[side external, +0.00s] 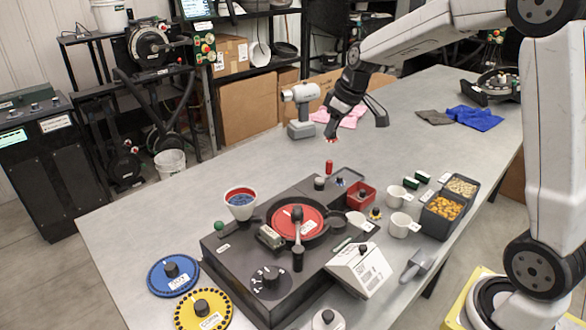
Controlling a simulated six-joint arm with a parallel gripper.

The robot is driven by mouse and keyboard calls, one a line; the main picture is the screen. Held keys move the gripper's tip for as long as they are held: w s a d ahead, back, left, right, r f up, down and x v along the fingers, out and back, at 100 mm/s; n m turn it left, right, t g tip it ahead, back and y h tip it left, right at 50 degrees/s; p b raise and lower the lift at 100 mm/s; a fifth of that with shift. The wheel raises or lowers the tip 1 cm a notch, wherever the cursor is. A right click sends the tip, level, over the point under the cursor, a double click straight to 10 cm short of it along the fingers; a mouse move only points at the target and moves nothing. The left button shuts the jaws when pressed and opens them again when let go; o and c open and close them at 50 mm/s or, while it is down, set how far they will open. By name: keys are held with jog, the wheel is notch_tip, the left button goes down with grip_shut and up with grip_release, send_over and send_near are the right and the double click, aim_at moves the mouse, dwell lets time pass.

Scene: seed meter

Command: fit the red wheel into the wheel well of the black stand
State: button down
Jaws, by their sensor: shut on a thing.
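The red wheel (285,220) lies flat in the round wheel well (330,229) of the black stand (228,257), with a dark knob at its middle and a small white label. I cannot tell if it is fully seated. A grey lever with a black handle (298,258) stands in front of it and hides part of it. My gripper (332,134) is high above the table, behind the stand and well apart from the wheel. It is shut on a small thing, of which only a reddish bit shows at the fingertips.
A blue wheel (160,280) and a yellow wheel (190,312) lie left of the stand. A cup of blue seeds (241,212), a red box (370,192), white cups (402,230) and a seed bin (438,224) stand around it. A red cylinder (329,167) stands below my gripper.

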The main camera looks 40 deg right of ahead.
jog(key=s+a+n, duration=0.3)
jog(key=s+a, duration=0.5)
jog(key=y, duration=0.1)
send_over(335, 223)
notch_tip(335, 223, down, 6)
jog(key=shift+d+f, duration=0.1)
jog(key=shift+f, duration=0.1)
jog(key=shift+f, duration=2.75)
jog(key=shift+f, duration=1.3)
dwell(1.8)
jog(key=shift+c, duration=2.2)
grip_release()
